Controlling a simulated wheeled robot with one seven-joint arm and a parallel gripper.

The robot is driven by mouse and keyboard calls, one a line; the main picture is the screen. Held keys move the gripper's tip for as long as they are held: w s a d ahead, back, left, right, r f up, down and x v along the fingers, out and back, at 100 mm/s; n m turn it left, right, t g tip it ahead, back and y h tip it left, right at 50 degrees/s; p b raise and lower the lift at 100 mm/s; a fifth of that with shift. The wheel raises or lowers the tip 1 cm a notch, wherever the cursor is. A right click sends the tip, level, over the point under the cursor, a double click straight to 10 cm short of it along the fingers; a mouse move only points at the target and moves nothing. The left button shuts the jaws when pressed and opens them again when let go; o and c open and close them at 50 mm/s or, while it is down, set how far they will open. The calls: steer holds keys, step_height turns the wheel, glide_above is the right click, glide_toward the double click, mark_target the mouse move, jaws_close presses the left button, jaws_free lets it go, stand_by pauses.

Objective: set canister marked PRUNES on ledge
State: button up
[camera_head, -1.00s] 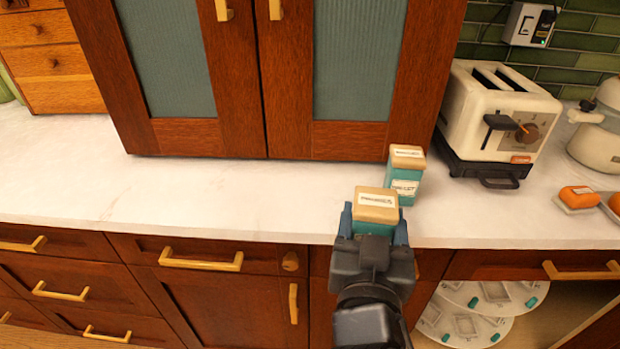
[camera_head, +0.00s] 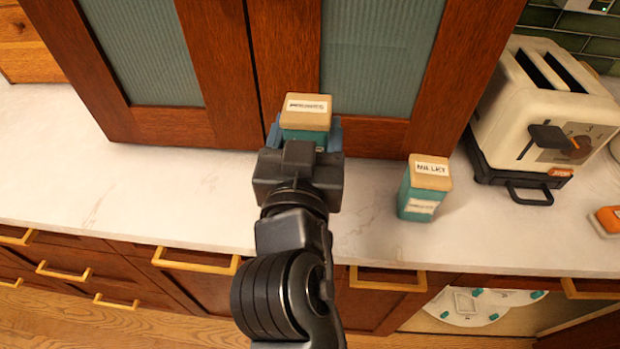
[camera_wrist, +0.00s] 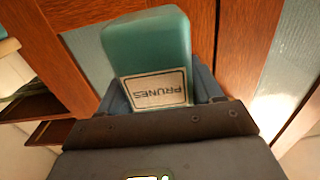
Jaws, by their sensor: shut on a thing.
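The PRUNES canister (camera_head: 305,111) is teal with a tan lid and a white label. My gripper (camera_head: 303,135) is shut on it and holds it in front of the wooden cabinet doors, over the back of the counter. In the wrist view the canister (camera_wrist: 150,52) sits between the fingers, its PRUNES label upside down in the picture. Whether its base is clear of the counter is hidden by my gripper. I cannot make out which surface is the ledge.
The counter to the left is clear. The upper cabinet (camera_head: 225,70) is close behind.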

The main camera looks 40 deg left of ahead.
step_height(320, 180, down, 10)
steer(key=shift+r+b, duration=0.2)
steer(key=shift+b, duration=0.2)
steer(key=shift+f, duration=0.2)
steer(key=o, duration=1.2)
steer(key=shift+o, duration=0.2)
steer(key=shift+r, duration=0.15)
steer(key=b+v, duration=0.3)
steer(key=v, duration=0.9)
steer(key=shift+b, duration=0.4)
